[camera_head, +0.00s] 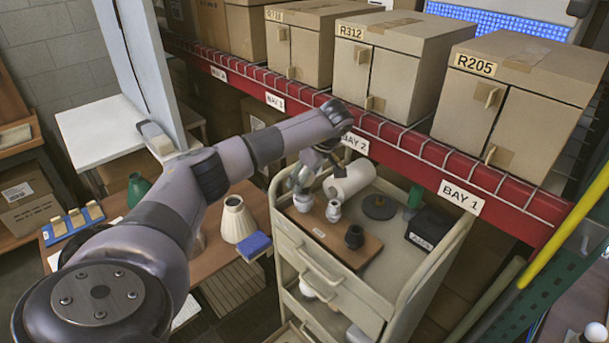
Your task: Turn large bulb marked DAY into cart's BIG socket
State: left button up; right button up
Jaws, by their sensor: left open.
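The beige cart (402,275) stands in the middle. On its top a brown board (330,240) bears a black socket (354,238), a white socket-like part (333,211) and another white part (303,202) at its left end. The markings are too small to read, so I cannot tell which socket is BIG. My left gripper (301,184) is open, just above the left white part; its fingers partly hide what is there, and I cannot tell whether a bulb sits between them. My right gripper is not in view.
A white roll (350,180), a dark disc (379,206) and a black box (430,231) share the cart top. A red-edged shelf with cartons (520,85) runs behind. A cream lampshade (237,220) and a blue block (254,245) stand on the table left of the cart.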

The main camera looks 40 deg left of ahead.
pick_arm(q)
jog(key=shift+w+n+g, duration=0.2)
jog(key=shift+n+g, duration=0.3)
jog(key=shift+n, duration=0.6)
jog(key=n+g, duration=0.1)
jog(key=n, duration=0.2)
jog(key=shift+a+n+h+b, duration=0.1)
jog(key=shift+n+h+b, duration=0.2)
jog(key=shift+n+h, duration=0.1)
jog(key=n+g+b, duration=0.1)
jog(key=n, duration=0.1)
jog(key=shift+w+n+h, duration=0.1)
jog(key=shift+n+h, duration=0.2)
jog(key=shift+n, duration=0.1)
jog(key=shift+a+f+n+h+b, duration=0.1)
jog(key=shift+n+h+b, duration=0.2)
jog(key=shift+n+b, duration=0.35)
jog(key=shift+n+g+b, duration=0.3)
jog(key=shift+n+g, duration=0.1)
jog(key=shift+n, duration=0.35)
jog(key=shift+c, duration=0.4)
